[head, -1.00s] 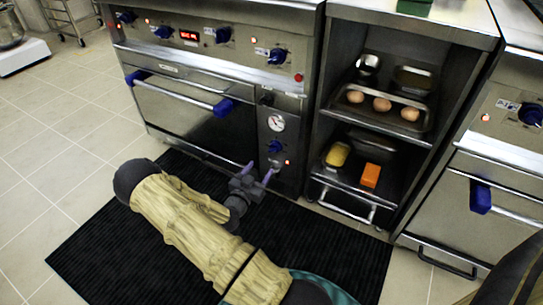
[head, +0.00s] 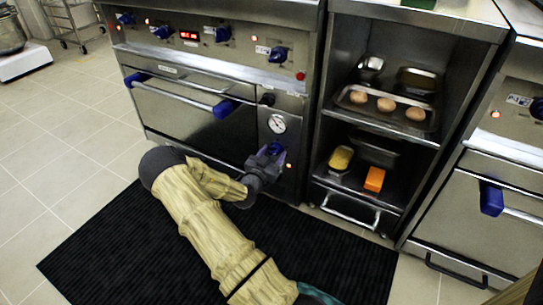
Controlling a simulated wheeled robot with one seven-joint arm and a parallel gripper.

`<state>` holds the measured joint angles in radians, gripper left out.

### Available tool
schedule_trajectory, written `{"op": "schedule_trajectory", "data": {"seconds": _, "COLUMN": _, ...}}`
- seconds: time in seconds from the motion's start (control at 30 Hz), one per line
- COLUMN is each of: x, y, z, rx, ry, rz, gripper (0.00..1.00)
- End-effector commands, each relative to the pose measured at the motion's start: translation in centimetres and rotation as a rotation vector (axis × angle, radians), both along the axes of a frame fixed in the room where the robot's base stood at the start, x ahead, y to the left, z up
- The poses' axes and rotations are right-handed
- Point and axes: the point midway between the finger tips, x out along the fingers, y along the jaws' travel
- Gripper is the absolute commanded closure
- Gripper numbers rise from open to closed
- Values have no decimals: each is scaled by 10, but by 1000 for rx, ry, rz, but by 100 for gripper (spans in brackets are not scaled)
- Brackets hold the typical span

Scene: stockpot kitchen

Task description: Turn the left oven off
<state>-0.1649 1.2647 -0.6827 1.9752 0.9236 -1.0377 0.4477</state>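The left oven (head: 192,108) is a steel range with a door handle that has blue ends (head: 223,109). On its right side panel, a round white gauge (head: 277,124) sits above a blue knob (head: 278,148). A small red-orange light (head: 290,166) glows to the knob's lower right. My gripper (head: 272,155) is at this knob, its purple fingers over or beside it and partly hiding it. I cannot tell whether the fingers touch the knob or have closed on it. The knob's angle is hard to read.
More blue knobs (head: 277,54) and a red display (head: 189,35) line the range's upper panel. To the right, an open shelf unit (head: 321,125) holds eggs, a yellow item and an orange block (head: 374,179). Another oven (head: 470,222) stands far right. A black mat (head: 120,250) covers the floor.

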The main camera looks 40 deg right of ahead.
Motion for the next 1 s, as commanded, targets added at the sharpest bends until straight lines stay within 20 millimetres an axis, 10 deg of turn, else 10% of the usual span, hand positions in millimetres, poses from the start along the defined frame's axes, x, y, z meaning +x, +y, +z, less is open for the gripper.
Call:
{"op": "schedule_trajectory", "data": {"seconds": 0.2, "x": 0, "y": 0, "z": 0, "rx": 0, "ry": 0, "rz": -1, "gripper": 86}}
{"op": "schedule_trajectory", "data": {"seconds": 1.0, "x": -1, "y": 2, "z": 4, "rx": -111, "ry": 276, "rz": -2, "gripper": 86}}
